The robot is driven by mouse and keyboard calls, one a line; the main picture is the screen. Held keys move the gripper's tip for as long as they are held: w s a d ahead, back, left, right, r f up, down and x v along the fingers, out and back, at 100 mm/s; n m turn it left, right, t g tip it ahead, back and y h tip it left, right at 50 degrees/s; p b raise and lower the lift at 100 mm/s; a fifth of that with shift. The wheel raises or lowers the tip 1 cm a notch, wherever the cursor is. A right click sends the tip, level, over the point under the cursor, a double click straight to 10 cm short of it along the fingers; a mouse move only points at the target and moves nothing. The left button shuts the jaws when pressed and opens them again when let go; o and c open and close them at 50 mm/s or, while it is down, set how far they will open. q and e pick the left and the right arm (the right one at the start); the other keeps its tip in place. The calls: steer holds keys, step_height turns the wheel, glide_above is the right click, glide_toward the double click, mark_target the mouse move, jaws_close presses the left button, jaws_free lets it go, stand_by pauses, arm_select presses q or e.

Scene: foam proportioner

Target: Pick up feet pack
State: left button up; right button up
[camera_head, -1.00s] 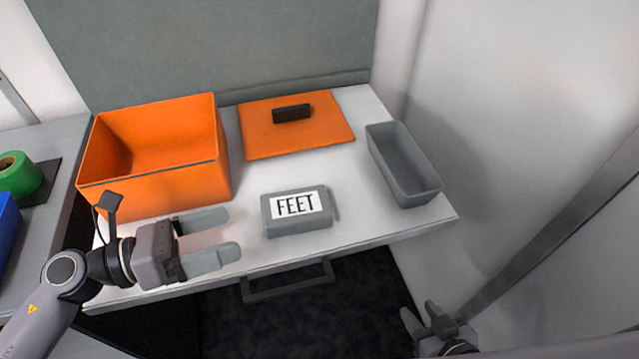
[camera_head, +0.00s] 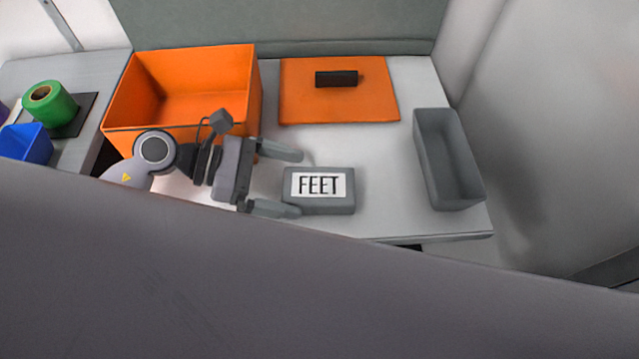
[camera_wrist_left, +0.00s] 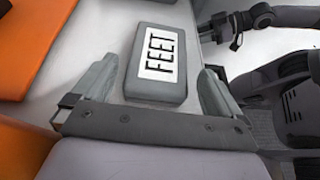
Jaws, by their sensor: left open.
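The feet pack (camera_head: 320,205) is a small grey box with a white label reading FEET. It lies flat near the front edge of the white table. My left gripper (camera_head: 287,183) is open, with its fingers pointing right at the pack's left end. One finger is toward the back of the pack and one toward the front. In the left wrist view the pack (camera_wrist_left: 157,88) lies ahead, between and mostly beyond the two fingers (camera_wrist_left: 155,92). My right gripper (camera_wrist_left: 233,27) shows small in the left wrist view, away from the pack; it is outside the head view.
An open orange bin (camera_head: 215,92) stands behind my left gripper. Its orange lid (camera_head: 300,105) with a dark handle (camera_head: 336,78) lies at the back. A grey tray (camera_head: 427,160) stands at the right. A green roll (camera_head: 62,103) and a blue bin (camera_head: 27,146) are far left.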

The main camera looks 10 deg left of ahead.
mark_target(306, 185)
arm_select(q)
steer(key=shift+p+x, duration=0.4)
steer(key=shift+x, duration=1.65)
steer(key=shift+w, duration=0.1)
steer(key=c, duration=1)
steer(key=shift+r, duration=0.1)
